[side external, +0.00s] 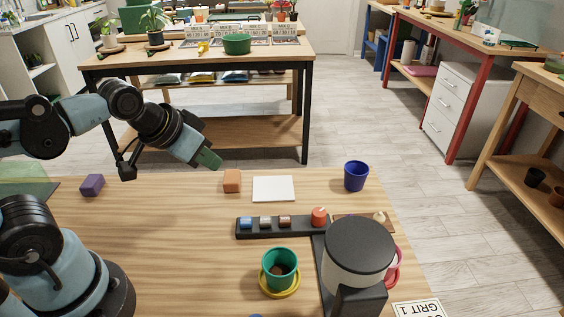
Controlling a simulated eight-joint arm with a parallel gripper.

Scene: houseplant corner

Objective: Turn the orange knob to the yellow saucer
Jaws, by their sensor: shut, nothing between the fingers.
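The orange knob (319,215) stands at the right end of a low black strip (240,231) on the wooden table. The yellow saucer (294,291) lies in front of the strip, under a green pot (271,265) with brown contents. My gripper (210,161) is shut and empty. It is in the air at the upper left, well apart from the knob and the saucer. The direction in which the knob points is too small to tell.
On the strip sit small blue, white and brown blocks (265,222). A black-topped white device (352,273) stands right of the saucer. A blue pot (356,176), white pad (273,189), orange block (232,181) and purple block (92,185) stand farther back. The table's left middle is clear.

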